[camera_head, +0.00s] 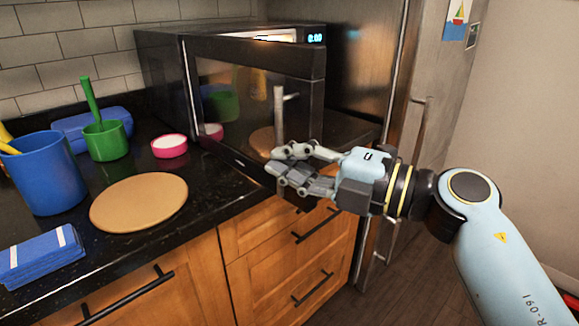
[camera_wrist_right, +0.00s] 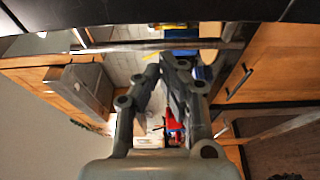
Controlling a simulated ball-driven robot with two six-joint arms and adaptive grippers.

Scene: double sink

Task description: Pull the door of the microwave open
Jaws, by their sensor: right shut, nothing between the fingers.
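The microwave (camera_head: 160,75) stands on the dark counter with its door (camera_head: 240,85) partly open. The door's right edge is swung out toward me, and a lit strip of the inside shows above it. A vertical metal bar, seemingly the handle, shows on the door (camera_head: 279,115); a metal bar also crosses the right wrist view (camera_wrist_right: 140,46) beyond the fingers. My right gripper (camera_head: 277,160) is shut and empty, in front of the door's lower right part, fingers pointing left; whether it touches the door I cannot tell. It also shows in the wrist view (camera_wrist_right: 163,68). My left gripper is out of view.
On the counter left of the door are a round tan board (camera_head: 138,202), a pink bowl (camera_head: 169,147), a green cup (camera_head: 107,140), a blue container (camera_head: 47,175) and a folded blue cloth (camera_head: 40,258). A steel fridge (camera_head: 385,75) stands close on the right. Drawers (camera_head: 285,250) lie below.

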